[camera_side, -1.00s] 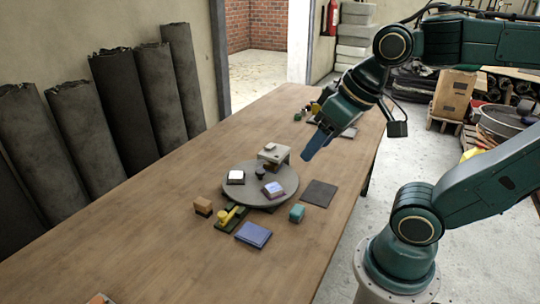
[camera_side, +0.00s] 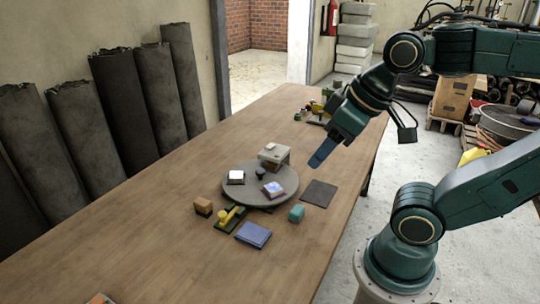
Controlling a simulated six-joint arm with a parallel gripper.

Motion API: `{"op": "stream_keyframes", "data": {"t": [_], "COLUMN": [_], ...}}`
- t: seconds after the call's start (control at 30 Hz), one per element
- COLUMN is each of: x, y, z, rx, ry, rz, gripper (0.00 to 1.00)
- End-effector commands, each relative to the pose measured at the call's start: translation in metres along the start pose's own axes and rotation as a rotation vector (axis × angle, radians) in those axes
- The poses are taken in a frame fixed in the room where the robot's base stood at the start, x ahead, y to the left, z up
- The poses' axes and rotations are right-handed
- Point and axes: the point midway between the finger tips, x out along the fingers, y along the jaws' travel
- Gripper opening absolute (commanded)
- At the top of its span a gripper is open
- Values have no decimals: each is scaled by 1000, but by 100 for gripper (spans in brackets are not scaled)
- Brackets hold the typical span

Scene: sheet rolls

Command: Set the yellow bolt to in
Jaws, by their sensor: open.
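The yellow bolt (camera_side: 231,216) lies on a dark green base (camera_side: 223,225) at the near left edge of a round grey turntable (camera_side: 255,194). The bolt has a yellow knob at its near end, and its far end is close to the turntable rim. I cannot tell whether it touches the rim. My gripper (camera_side: 319,158) is open and empty, above the table to the right of and beyond the turntable. It is well apart from the bolt.
On the turntable are a grey block (camera_side: 274,154), a dark knob (camera_side: 260,174), a white-topped piece (camera_side: 236,177) and a purple-topped piece (camera_side: 273,189).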

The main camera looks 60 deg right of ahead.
Motion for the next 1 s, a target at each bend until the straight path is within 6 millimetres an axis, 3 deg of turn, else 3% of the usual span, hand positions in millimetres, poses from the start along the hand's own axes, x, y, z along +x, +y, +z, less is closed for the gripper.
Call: {"op": "stream_keyframes", "data": {"t": [0.33, 0.37, 0.57, 0.77, 1.0], "x": [0, 0, 1, 6, 24], "y": [0, 0, 0, 1, 3], "z": [0, 0, -4, -22, -58], "rx": [0, 0, -11, -57, -160], "ry": [0, 0, -7, -41, -107], "rz": [0, 0, 1, 1, -4], "gripper": [54, 49, 49, 49, 49]}}
